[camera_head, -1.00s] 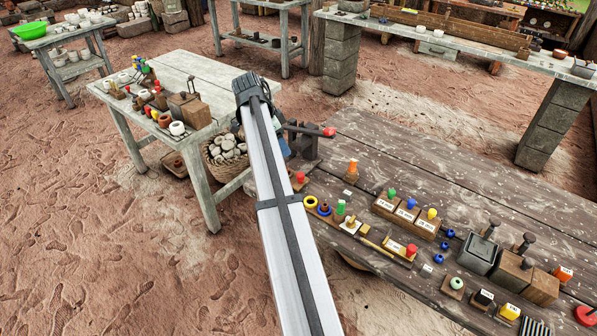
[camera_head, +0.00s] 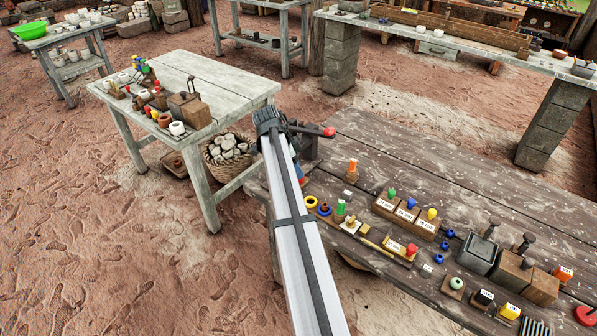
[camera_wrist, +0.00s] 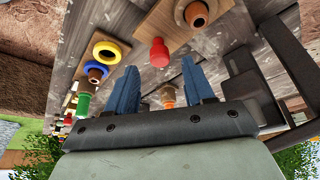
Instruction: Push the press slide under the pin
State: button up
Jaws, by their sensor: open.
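The dark press (camera_head: 309,146) stands at the far left end of the brown bench, with a red-tipped lever (camera_head: 329,131) to its right. In the wrist view my gripper (camera_wrist: 160,88) shows two blue fingers, apart and empty. Dark metal bars, seemingly the press frame (camera_wrist: 287,68), stand right of the fingers. A red knob (camera_wrist: 158,52) shows beyond the fingertips, between them in the picture. I cannot clearly make out the slide or the pin.
A yellow ring (camera_head: 311,201), a green peg (camera_head: 341,207) and labelled wooden blocks (camera_head: 406,210) stand along the bench front. The bench's rear surface (camera_head: 450,170) is mostly clear.

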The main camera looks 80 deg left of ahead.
jog(key=shift+x, duration=1.5)
jog(key=shift+c, duration=0.2)
grip_shut()
